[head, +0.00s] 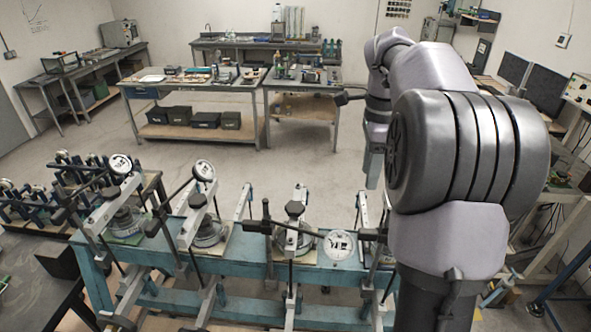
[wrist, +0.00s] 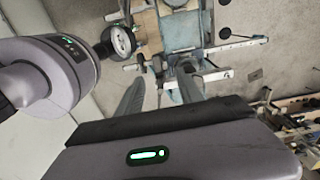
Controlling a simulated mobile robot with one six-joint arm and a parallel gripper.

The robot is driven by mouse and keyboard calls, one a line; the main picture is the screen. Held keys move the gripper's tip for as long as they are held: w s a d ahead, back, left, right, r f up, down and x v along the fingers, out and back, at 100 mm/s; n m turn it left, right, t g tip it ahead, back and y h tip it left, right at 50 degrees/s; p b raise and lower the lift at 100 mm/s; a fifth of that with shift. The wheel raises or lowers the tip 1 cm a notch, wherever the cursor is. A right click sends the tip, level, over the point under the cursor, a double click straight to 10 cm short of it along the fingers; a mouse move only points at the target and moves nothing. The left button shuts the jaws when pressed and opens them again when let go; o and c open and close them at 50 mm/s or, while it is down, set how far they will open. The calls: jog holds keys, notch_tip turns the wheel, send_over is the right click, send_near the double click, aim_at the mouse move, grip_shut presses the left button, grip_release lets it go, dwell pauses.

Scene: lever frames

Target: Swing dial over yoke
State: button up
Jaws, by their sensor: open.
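A round white dial (head: 338,244) with dark marks sits at the right end of a dark, roughly level bar (head: 295,229) on the third lever frame, off to the right of its upright. In the wrist view a dark-rimmed dial (wrist: 123,41) stands left of the fingers, apart from them. My gripper (wrist: 160,92) is open and empty, its two grey fingers pointing toward the frame parts. I cannot clearly pick out the yoke; dark fittings near the fingertips are small and partly covered. In the head view my arm hides part of the rightmost frame.
The frames stand on a teal bench (head: 245,270). Two other frames on the left carry dials (head: 119,164) and (head: 203,170) on tilted beams. Slim uprights and rods crowd the bench. Open floor (head: 290,165) lies behind it, before the rear workbenches.

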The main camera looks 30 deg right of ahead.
jog(key=b, duration=0.1)
send_over(367, 231)
notch_tip(367, 231, down, 5)
notch_tip(367, 231, down, 11)
jog(key=shift+s+f+b, duration=0.1)
jog(key=shift+f+b, duration=0.1)
jog(key=shift+b, duration=0.15)
jog(key=shift+w+f, duration=0.2)
jog(key=shift+f, duration=0.15)
grip_shut()
dwell(0.7)
